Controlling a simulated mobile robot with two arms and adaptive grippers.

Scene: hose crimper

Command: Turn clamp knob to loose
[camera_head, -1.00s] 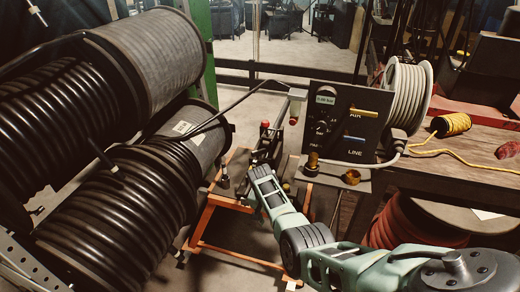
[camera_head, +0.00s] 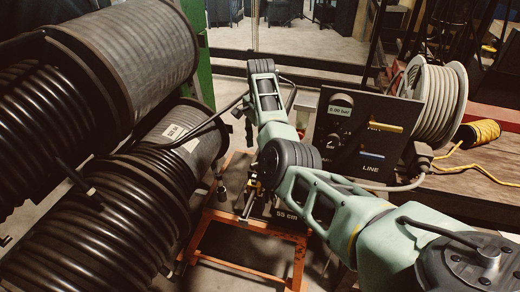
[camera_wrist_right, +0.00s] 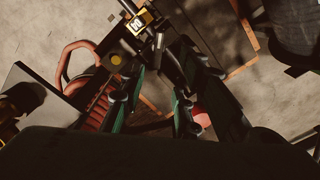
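My right arm crosses the head view from the lower right. Its far link stands in front of the orange-framed stand (camera_head: 245,225), and its gripper is hidden there. In the right wrist view, the right gripper's fingers (camera_wrist_right: 156,95) are apart with nothing held between them. A red rounded part (camera_wrist_right: 201,117) shows beside the right-hand finger. I cannot tell whether it is the clamp knob. A dark mechanism with a yellow number label (camera_wrist_right: 140,21) lies beyond the fingertips. My left gripper is not in view.
Large black hose reels (camera_head: 110,215) fill the left side. A dark control panel (camera_head: 365,135) reads 0.00 bar and has yellow and blue handles. A white hose reel (camera_head: 437,100) and a yellow cord spool (camera_head: 479,133) are at right. A red curved handle (camera_wrist_right: 75,60) shows in the wrist view.

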